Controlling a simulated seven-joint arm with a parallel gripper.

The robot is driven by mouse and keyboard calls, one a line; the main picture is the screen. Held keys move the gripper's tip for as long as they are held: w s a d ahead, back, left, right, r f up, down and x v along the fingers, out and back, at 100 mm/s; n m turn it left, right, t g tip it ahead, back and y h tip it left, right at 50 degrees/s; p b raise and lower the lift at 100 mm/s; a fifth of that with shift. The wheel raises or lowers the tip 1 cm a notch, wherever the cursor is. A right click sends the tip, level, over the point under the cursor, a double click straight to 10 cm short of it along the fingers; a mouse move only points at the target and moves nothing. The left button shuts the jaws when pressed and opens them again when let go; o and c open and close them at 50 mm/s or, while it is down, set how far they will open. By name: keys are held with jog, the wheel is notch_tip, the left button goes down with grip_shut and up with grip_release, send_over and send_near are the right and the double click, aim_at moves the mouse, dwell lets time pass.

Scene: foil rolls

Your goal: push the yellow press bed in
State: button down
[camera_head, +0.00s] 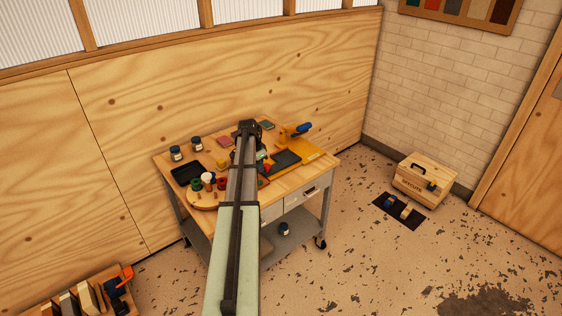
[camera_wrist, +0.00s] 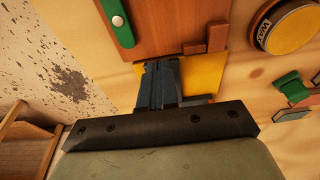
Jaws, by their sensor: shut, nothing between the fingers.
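The yellow press (camera_head: 310,154) stands at the right end of the workbench, with a dark flat plate on it and a blue handle (camera_head: 303,128) above. My arm crosses the bench just left of it and hides part of that area. In the wrist view my gripper (camera_wrist: 160,68) is shut and empty, its fingers together over a flat yellow surface (camera_wrist: 207,75). I cannot tell whether this surface is the press bed, or whether the fingers touch it. A reddish-brown wooden piece (camera_wrist: 170,22) with a green strip lies beyond the fingertips.
The bench top (camera_head: 228,143) also carries jars (camera_head: 176,153), a black tray (camera_head: 187,172) and a round board with several coloured pots. A round wax tin (camera_wrist: 290,27) lies right of my gripper in the wrist view. A wooden crate (camera_head: 422,175) stands on the floor at right.

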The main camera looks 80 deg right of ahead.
jog(key=shift+s+d, duration=4.05)
jog(key=shift+d, duration=0.1)
jog(key=shift+a, duration=0.1)
jog(key=shift+w+a, duration=0.7)
jog(key=shift+r, duration=0.15)
notch_tip(320, 180, up, 8)
